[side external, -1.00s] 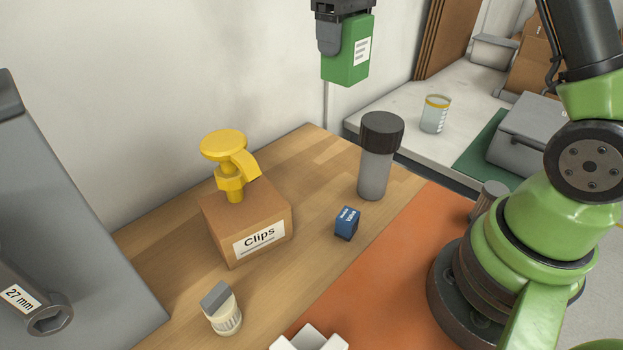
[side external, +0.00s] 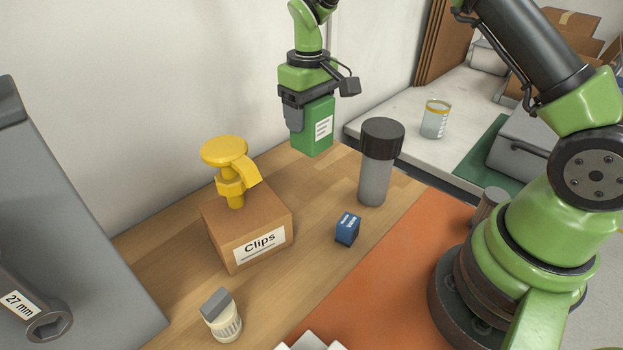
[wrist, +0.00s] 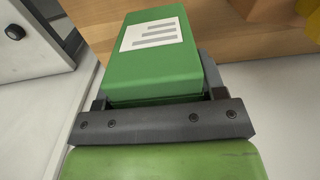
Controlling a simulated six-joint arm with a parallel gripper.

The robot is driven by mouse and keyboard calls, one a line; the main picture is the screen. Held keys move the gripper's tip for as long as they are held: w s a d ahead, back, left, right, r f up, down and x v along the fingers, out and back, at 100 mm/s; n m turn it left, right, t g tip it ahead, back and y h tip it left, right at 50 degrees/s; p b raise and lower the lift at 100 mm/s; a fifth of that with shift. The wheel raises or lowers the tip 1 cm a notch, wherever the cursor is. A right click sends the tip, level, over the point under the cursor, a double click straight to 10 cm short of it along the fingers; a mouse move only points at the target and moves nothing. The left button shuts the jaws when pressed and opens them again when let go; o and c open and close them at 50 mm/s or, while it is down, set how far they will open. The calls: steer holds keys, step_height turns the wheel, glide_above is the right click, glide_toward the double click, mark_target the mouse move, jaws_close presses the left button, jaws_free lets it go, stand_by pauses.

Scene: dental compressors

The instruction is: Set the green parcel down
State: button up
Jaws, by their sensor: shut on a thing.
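The green parcel (side external: 313,130) is a small upright box with a white printed label. My gripper (side external: 296,118) is shut on it and holds it from above, over the back part of the wooden bench. In the side view the parcel's lower end appears above the bench top, left of the grey bottle. In the wrist view the parcel (wrist: 160,58) fills the middle, label showing, with wood beyond it. One finger shows at its left side in the side view; the other finger is mostly hidden behind the parcel.
A dark-capped grey bottle (side external: 376,170) stands right of the parcel. A Clips box (side external: 248,227) with a yellow fitting (side external: 230,165) on top stands front left. A small blue box (side external: 347,229) and a white bottle (side external: 222,318) are nearer. Bare wood lies between them.

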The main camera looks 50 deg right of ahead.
step_height(320, 180, down, 10)
steer(key=shift+r, duration=0.15)
stand_by(0.4)
steer(key=o, duration=1)
